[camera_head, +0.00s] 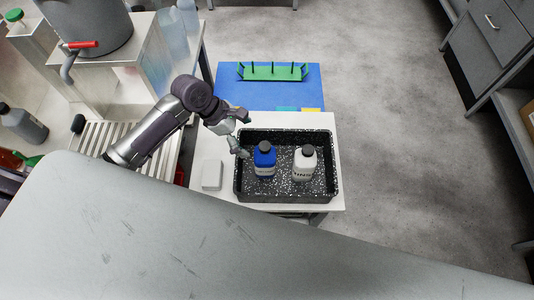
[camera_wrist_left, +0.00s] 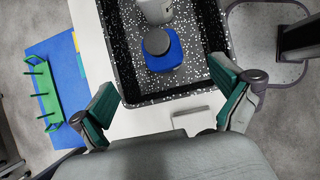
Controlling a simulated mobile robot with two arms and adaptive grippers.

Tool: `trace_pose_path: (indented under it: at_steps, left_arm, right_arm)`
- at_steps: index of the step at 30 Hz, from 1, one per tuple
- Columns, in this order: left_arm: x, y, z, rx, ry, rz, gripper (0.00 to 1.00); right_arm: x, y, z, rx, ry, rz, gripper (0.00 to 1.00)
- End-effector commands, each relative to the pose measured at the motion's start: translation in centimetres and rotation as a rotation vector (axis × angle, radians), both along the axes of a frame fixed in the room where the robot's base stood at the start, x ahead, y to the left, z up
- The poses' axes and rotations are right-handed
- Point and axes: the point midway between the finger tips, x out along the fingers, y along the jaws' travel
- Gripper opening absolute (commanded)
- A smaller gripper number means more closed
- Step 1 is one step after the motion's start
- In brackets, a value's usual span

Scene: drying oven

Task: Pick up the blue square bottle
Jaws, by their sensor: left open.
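The blue square bottle (camera_head: 264,161) has a dark round cap and a white label. It stands upright in the left half of a black speckled tray (camera_head: 288,198). In the left wrist view the bottle (camera_wrist_left: 168,58) is seen from above, ahead of the fingers. My left gripper (camera_head: 242,136) is at the tray's left rim, up and left of the bottle. In the left wrist view my left gripper (camera_wrist_left: 165,115) has its two green-padded fingers spread wide with nothing between them. It is apart from the bottle. My right gripper does not show.
A white bottle with a dark cap (camera_head: 304,163) stands right of the blue one in the tray. A small white block (camera_head: 212,175) lies left of the tray. A green rack (camera_head: 272,72) stands on a blue mat (camera_head: 240,97) behind it. A large grey surface (camera_head: 200,245) fills the foreground.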

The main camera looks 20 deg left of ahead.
Motion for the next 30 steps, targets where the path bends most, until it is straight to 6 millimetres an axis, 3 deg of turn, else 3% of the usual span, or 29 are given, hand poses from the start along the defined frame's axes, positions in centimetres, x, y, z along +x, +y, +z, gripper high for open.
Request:
trace_pose_path:
  at_steps: [4, 8, 14, 19, 24, 30]
  left_arm:
    - [0.4, -1.6, -2.8, -0.003, 0.002, 0.0, 1.0]
    - [0.7, -2.5, -4.6, -0.001, 0.001, 0.0, 1.0]
    - [0.8, -3.0, -5.8, 0.0, -0.001, -0.002, 1.0]
    - [1.0, -3.4, -8.2, 0.0, 0.0, -0.001, 1.0]
    - [1.3, -4.3, -10.1, 0.0, -0.001, -0.002, 1.0]
    - [1.4, -4.5, -10.6, 0.001, -0.003, -0.002, 1.0]
  right_arm:
    - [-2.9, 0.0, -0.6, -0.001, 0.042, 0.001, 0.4]
    - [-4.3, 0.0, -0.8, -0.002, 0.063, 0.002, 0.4]
    - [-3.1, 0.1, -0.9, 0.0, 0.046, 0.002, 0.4]
    - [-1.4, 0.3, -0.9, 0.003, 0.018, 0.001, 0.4]
    - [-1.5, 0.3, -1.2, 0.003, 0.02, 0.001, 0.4]
    - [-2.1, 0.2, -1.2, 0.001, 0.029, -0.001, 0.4]
